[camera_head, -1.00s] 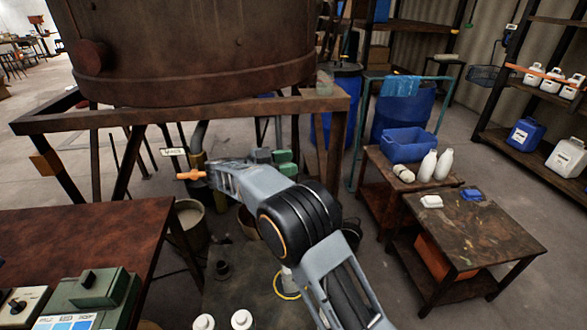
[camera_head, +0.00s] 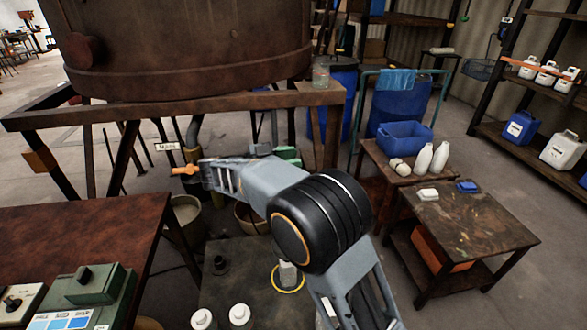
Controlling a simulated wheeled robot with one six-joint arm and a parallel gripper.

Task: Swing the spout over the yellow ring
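The spout's orange handle (camera_head: 185,170) points left below the vat, in front of the grey bent pipe (camera_head: 193,132) with its brassy lower part. My gripper (camera_head: 203,172) is at the right end of this handle, touching it or very close. Its fingers are too small and overlapped to show whether they are closed on it. The spout's outlet is not clear, partly hidden behind my gripper and arm. The yellow ring (camera_head: 288,291) lies on the low dark surface, right of and nearer than the handle. A pale grey container (camera_head: 288,273) stands at the ring, beside my arm.
The rusty vat (camera_head: 180,45) rests on a brown frame (camera_head: 100,116) above my gripper. Buckets (camera_head: 187,218) stand beneath. A brown table (camera_head: 70,240) is at left, white-capped bottles (camera_head: 240,315) at front, and a workbench (camera_head: 465,230) at right.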

